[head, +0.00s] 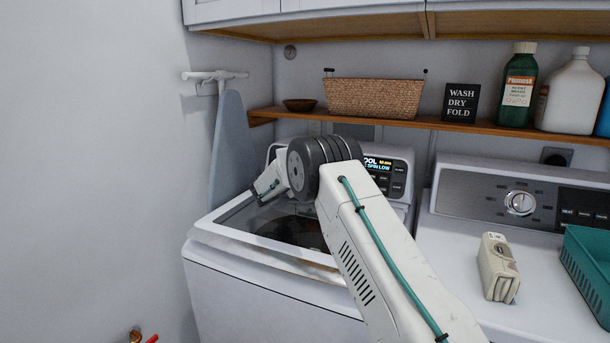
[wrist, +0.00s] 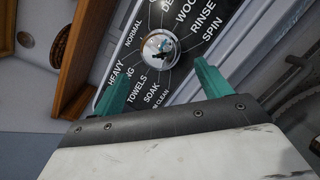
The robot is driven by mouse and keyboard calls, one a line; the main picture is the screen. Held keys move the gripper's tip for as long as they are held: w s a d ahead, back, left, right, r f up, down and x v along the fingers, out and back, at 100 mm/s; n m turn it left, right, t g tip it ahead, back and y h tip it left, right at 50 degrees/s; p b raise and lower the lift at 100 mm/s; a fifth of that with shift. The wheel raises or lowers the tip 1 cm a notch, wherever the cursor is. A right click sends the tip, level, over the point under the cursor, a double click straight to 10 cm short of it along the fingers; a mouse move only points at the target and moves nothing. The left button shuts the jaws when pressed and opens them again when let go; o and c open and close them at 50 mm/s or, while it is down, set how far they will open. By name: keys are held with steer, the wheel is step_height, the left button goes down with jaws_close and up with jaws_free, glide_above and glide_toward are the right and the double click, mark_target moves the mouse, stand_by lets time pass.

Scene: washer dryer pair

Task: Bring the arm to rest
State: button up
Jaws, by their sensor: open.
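My gripper (wrist: 165,66) shows in the wrist view with two teal fingers spread apart and nothing between them. A round silver knob (wrist: 158,45) on the dark dial panel (wrist: 182,62) lies beyond the fingertips, between them in the picture. Whether a finger touches the panel I cannot tell. In the head view my white arm (head: 375,255) with its teal cable reaches over the left washing machine (head: 265,295) and bends at dark grey joint rings. The arm hides part of that machine's panel (head: 393,175), and the fingers cannot be made out there.
A wooden shelf (head: 430,122) holds a wicker basket (head: 373,98), a sign (head: 461,103) and bottles, including a green one (head: 517,88). The right machine (head: 450,225) carries a beige object (head: 497,267) and a teal basket (head: 588,265). An ironing board (head: 229,145) stands left.

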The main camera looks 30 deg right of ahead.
stand_by(0.4)
steer(key=s+a+r+m+g+y, duration=0.1)
steer(key=s+r+m+g+y, duration=0.3)
steer(key=s, duration=0.6)
steer(key=s+a+r+m+h, duration=0.1)
steer(key=s+a+r+m, duration=0.1)
steer(key=s+r, duration=0.55)
steer(key=s+a+r+m+g+y, duration=0.1)
steer(key=s+r+m+g+y, duration=0.15)
steer(key=s, duration=0.95)
steer(key=s+a+f+m+y, duration=0.2)
steer(key=s+a, duration=0.4)
steer(key=s, duration=0.6)
steer(key=s+a+f+m+y, duration=0.2)
steer(key=s+a+f+y, duration=0.1)
steer(key=s, duration=0.9)
steer(key=s+a+f+m+y, duration=0.2)
steer(key=s+a+y, duration=0.3)
steer(key=s, duration=0.8)
steer(key=a+f, duration=0.1)
steer(key=a, duration=0.2)
steer(key=shift+a, duration=0.35)
steer(key=shift+s, duration=0.1)
